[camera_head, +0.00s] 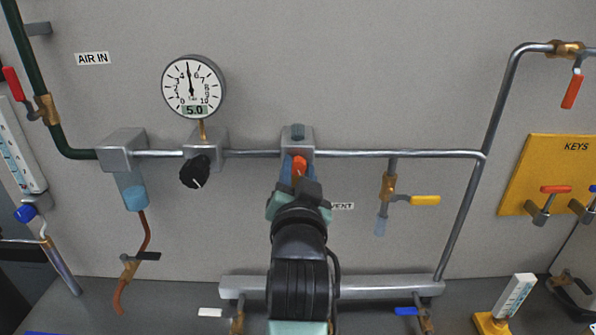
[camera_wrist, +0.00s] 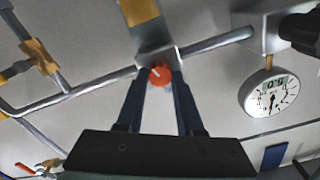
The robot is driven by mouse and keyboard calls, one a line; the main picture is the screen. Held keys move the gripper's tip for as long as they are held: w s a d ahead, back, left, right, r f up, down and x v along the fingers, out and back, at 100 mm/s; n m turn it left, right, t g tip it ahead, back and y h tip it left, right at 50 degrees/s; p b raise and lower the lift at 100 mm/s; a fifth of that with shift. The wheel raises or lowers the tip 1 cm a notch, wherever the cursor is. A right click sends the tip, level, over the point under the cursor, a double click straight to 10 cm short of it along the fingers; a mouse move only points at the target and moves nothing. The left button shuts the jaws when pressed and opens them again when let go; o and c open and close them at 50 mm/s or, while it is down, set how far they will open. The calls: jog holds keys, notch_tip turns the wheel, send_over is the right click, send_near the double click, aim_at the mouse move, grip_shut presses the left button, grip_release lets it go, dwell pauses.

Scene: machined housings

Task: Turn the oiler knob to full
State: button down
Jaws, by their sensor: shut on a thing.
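The oiler knob is a small orange-red knob (camera_wrist: 160,76) with a pale mark on its face, seen in the wrist view. It sits on the front of the grey oiler block (camera_head: 298,134) on the pipe. In the head view the knob (camera_head: 299,163) shows partly between my fingers. My gripper (camera_wrist: 163,73) has one dark finger on each side of the knob and is shut on it. An amber bowl (camera_wrist: 140,12) adjoins the block in the wrist view, which is upside down. In the head view my arm hides it. I cannot read any scale around the knob.
A pressure gauge (camera_head: 193,87) reading 5.0 and a black knob (camera_head: 195,172) are to the left. A yellow-handled valve (camera_head: 424,200) is to the right. A horizontal pipe (camera_head: 400,153) runs behind my gripper. A lower manifold (camera_head: 390,286) crosses near the bench.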

jog(key=shift+f+m, duration=0.1)
jog(key=shift+m, duration=1.8)
jog(key=c, duration=0.5)
grip_release()
jog(key=shift+c, duration=0.2)
jog(key=shift+s, duration=0.1)
jog(key=s+b, duration=0.3)
jog(key=s, duration=0.9)
jog(key=shift+s+b, duration=0.3)
jog(key=shift+s, duration=0.1)
